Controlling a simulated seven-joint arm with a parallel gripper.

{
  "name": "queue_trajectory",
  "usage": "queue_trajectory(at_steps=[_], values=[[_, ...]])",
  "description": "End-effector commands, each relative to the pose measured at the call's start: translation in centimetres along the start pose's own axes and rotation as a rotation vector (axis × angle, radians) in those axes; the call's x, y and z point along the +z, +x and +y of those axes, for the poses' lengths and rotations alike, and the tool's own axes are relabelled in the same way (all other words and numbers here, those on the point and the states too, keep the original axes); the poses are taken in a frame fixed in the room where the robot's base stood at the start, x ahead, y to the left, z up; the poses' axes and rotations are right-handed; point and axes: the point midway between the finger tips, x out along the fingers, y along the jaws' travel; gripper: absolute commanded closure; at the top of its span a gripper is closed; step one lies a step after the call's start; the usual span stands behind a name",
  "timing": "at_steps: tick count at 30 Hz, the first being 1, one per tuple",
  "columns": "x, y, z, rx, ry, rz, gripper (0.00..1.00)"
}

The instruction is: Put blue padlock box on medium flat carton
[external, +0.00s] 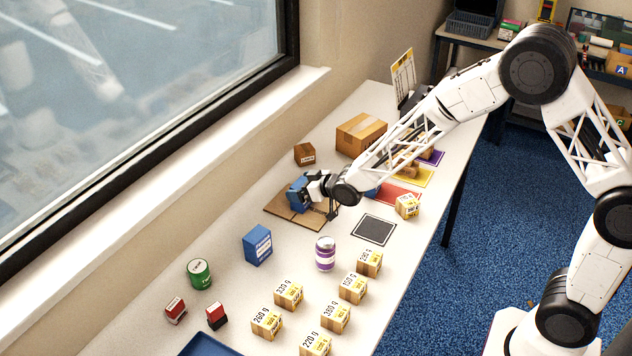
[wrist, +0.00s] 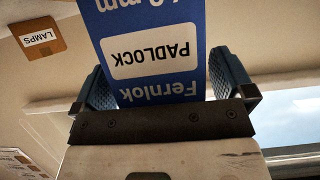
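The blue padlock box (external: 297,196) is over the medium flat carton (external: 283,211), a brown flat sheet on the table. In the wrist view the box (wrist: 150,55) shows its white PADLOCK label upside down and sits between the two fingers. The box looks slightly tilted in the external view. I cannot tell whether its underside touches the carton. Part of the carton is hidden behind the box and gripper.
A second blue box (external: 257,246), a green can (external: 199,273) and a purple-white can (external: 325,254) stand nearer. A LAMPS carton (external: 305,154) and a larger carton (external: 361,134) stand behind. Several small weight-marked boxes (external: 335,318) fill the front right. A window wall borders the left.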

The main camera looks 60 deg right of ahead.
Motion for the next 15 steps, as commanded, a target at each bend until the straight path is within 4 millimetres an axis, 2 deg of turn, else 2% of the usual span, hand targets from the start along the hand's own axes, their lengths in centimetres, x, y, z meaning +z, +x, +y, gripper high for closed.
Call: queue_trajectory(at_steps=[8,15], values=[[-0.3,-0.1,0.0,0.0,0.0,0.0,0.0],[-0.3,-1.3,0.0,0.0,0.0,0.001,0.0]])
